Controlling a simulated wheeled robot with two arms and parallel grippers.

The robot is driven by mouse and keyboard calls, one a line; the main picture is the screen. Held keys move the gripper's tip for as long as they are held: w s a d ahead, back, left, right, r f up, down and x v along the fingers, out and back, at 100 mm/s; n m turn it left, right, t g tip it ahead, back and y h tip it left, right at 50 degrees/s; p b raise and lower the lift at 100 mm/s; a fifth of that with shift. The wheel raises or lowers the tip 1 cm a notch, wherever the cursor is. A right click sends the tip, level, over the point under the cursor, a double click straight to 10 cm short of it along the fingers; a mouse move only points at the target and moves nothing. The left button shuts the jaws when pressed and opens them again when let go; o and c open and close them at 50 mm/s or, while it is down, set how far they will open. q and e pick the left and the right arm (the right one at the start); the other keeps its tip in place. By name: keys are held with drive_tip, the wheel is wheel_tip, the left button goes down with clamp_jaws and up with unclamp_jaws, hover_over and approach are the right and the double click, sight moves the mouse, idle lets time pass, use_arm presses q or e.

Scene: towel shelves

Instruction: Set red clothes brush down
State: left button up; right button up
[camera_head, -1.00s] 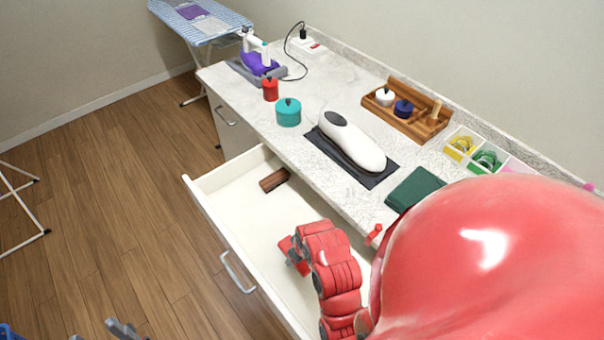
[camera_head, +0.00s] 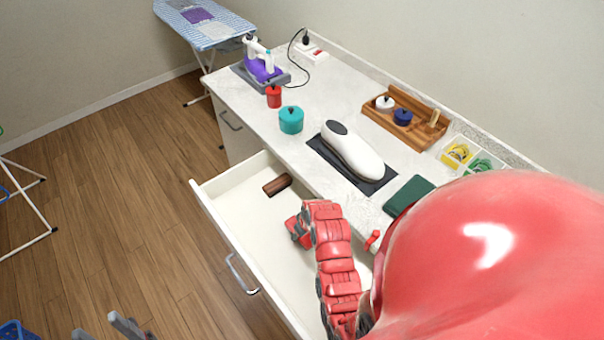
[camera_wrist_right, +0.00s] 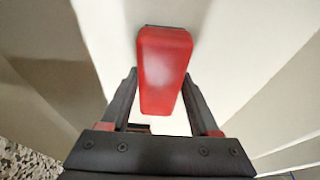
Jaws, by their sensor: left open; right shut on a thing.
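The red clothes brush (camera_wrist_right: 163,65) shows in the right wrist view as a long red block. My right gripper (camera_wrist_right: 160,85) is shut on it, with one dark finger on each side. White drawer surface lies behind the brush; I cannot tell whether they touch. In the head view my red right arm reaches over the open white drawer (camera_head: 240,222) and hides most of what is under it; I cannot make out the brush there for sure. My left gripper (camera_head: 103,329) is open and empty at the bottom left edge, over the floor.
A brown wooden block (camera_head: 277,185) lies at the drawer's far end. The counter holds a white shoe-shaped device (camera_head: 352,150) on a dark mat, a green cloth (camera_head: 408,195), a teal pot (camera_head: 291,120), a red pot (camera_head: 274,96) and a wooden tray (camera_head: 378,116).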

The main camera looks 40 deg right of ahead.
drive_tip(key=shift+f, duration=0.25)
drive_tip(key=shift+f, duration=0.1)
drive_tip(key=shift+f, duration=0.15)
drive_tip(key=o, duration=1.3)
